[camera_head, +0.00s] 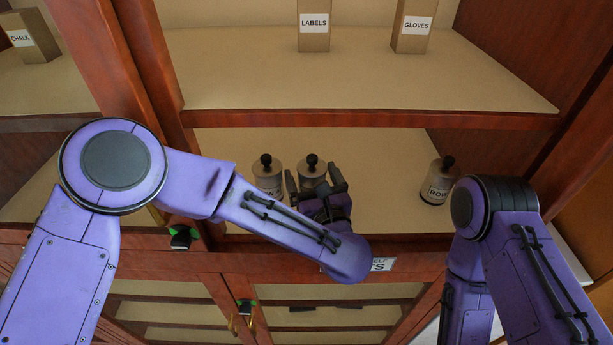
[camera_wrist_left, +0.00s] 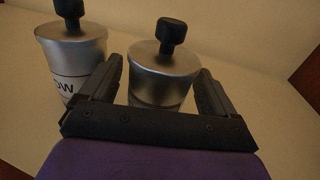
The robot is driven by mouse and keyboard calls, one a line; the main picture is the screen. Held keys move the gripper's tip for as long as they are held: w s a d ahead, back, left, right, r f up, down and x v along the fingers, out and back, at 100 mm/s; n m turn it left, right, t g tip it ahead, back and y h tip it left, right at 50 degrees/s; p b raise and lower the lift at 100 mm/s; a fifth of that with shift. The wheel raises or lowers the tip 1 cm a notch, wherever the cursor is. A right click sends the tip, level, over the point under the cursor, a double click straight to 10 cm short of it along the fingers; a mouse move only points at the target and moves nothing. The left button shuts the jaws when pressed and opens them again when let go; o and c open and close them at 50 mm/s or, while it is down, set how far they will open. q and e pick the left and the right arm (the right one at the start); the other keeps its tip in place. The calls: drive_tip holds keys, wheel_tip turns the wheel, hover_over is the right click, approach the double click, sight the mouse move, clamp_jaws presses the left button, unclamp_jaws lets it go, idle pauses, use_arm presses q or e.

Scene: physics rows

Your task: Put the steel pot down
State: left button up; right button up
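A steel pot (camera_head: 312,172) with a black knob stands upright on the lower shelf (camera_head: 385,190). It also shows in the left wrist view (camera_wrist_left: 160,80). My left gripper (camera_head: 314,182) is at this pot, its black fingers spread on either side of the pot; in the wrist view (camera_wrist_left: 158,88) a narrow gap shows by the left finger. The pot's lower part is hidden behind the gripper. A second, similar pot (camera_head: 268,176) stands just left of it, also in the wrist view (camera_wrist_left: 72,60). My right arm is at the right, its gripper out of view.
A third pot (camera_head: 437,183) labelled ROW stands at the shelf's right. The upper shelf holds a LABELS box (camera_head: 314,35) and a GLOVES box (camera_head: 412,38). A CHALK box (camera_head: 33,40) is far left. Red wooden posts and shelf edges frame the bay.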

use_arm(q)
drive_tip(key=shift+r+p, duration=0.3)
drive_tip(key=b+v, duration=0.2)
drive_tip(key=v, duration=0.4)
drive_tip(key=b+v, duration=0.2)
drive_tip(key=v, duration=0.3)
drive_tip(key=shift+s+d+f, duration=0.1)
drive_tip(key=shift+s+f, duration=0.1)
drive_tip(key=shift+s, duration=0.2)
drive_tip(key=shift+s+r, duration=0.1)
drive_tip(key=shift+s, duration=0.05)
